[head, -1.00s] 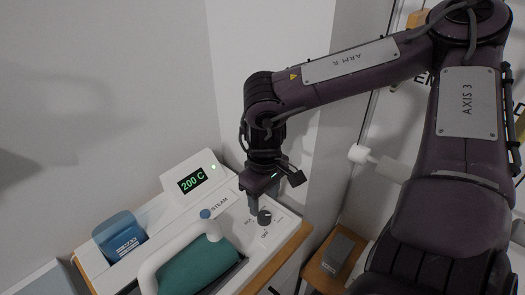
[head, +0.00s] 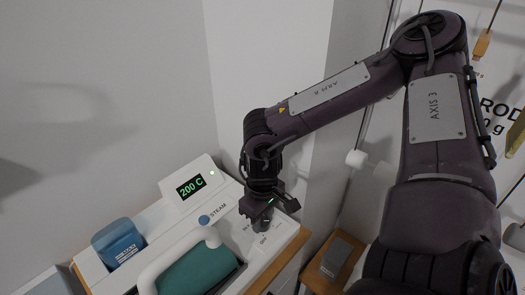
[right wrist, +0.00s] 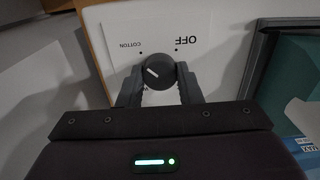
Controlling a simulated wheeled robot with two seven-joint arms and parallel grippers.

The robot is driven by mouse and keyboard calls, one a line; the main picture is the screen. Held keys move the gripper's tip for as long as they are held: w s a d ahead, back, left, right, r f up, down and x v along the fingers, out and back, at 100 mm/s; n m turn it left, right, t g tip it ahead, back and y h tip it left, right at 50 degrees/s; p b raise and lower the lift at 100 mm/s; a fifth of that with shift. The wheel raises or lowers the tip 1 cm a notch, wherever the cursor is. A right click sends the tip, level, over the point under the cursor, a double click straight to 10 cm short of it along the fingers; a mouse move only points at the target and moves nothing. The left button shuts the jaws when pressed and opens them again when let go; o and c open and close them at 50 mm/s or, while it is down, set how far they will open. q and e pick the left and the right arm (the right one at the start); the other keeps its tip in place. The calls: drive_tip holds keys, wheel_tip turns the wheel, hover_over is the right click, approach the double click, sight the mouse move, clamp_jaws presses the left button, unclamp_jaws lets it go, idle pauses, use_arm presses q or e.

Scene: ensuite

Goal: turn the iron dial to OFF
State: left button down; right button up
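The iron dial (right wrist: 158,72) is a dark round knob with a white pointer line, on a white plate (right wrist: 200,22) lettered OFF and COTTON. The line slants to the upper left, on the COTTON side; OFF is at the upper right. My right gripper (right wrist: 159,70) has one finger on each side of the dial, very close to it; whether they press on it I cannot tell. In the head view my right gripper (head: 262,222) is down at the dial and mostly hides it. My left gripper is not in view.
The iron station has a display (head: 191,187) reading 200 C, a blue STEAM button (head: 204,220), a blue container (head: 119,243) and a teal iron with a white handle (head: 172,258). A wall stands close behind. A grey box (head: 338,257) sits on a wooden stand at right.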

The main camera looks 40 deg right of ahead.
drive_tip(key=shift+c, duration=1.4)
